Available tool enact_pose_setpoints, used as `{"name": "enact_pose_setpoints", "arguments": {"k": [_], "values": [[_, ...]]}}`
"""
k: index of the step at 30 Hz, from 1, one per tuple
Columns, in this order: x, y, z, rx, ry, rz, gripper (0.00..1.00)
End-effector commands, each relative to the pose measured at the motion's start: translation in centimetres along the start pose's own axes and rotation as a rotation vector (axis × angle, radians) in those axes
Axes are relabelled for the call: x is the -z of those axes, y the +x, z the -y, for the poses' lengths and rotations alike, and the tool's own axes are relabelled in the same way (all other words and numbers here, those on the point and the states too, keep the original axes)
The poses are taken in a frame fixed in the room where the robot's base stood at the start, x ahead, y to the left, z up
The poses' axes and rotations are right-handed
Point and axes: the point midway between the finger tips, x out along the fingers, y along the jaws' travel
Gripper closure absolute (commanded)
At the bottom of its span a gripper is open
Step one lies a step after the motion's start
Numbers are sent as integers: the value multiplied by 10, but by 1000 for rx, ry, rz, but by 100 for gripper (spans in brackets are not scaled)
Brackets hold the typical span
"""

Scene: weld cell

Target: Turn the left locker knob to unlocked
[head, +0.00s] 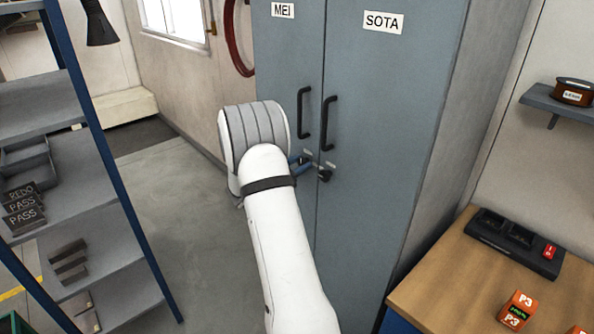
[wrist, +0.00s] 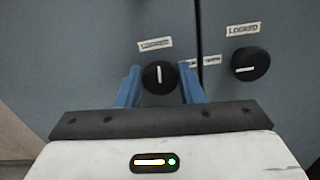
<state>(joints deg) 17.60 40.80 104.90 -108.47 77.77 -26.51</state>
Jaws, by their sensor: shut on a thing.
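The left locker door (head: 289,60), labelled MEI, has a black round knob (wrist: 159,77) low beside its handle. In the wrist view the knob's white mark stands upright, toward a LOCKED label (wrist: 155,43) above it. My gripper (wrist: 160,78) has its blue fingers on either side of this knob, shut on it. In the head view my arm and gripper (head: 301,160) cover the left knob. A second label (wrist: 205,62), partly hidden and unreadable, lies right of the knob.
The right door (head: 385,110), labelled SOTA, has its own knob (wrist: 249,64) close to the right finger, its mark lying sideways. Two black door handles (head: 304,112) rise above the knobs. A shelf rack (head: 95,200) stands left and a wooden bench (head: 450,285) right.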

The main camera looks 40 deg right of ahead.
Motion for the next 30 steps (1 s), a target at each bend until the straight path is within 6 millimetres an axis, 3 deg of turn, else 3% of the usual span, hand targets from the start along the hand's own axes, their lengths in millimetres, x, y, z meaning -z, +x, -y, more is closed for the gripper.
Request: {"name": "enact_pose_setpoints", "arguments": {"k": [5, 30], "values": [[9, 1, 2, 0, 139, 3, 88], [12, 1, 5, 0, 936, 4, 88]]}}
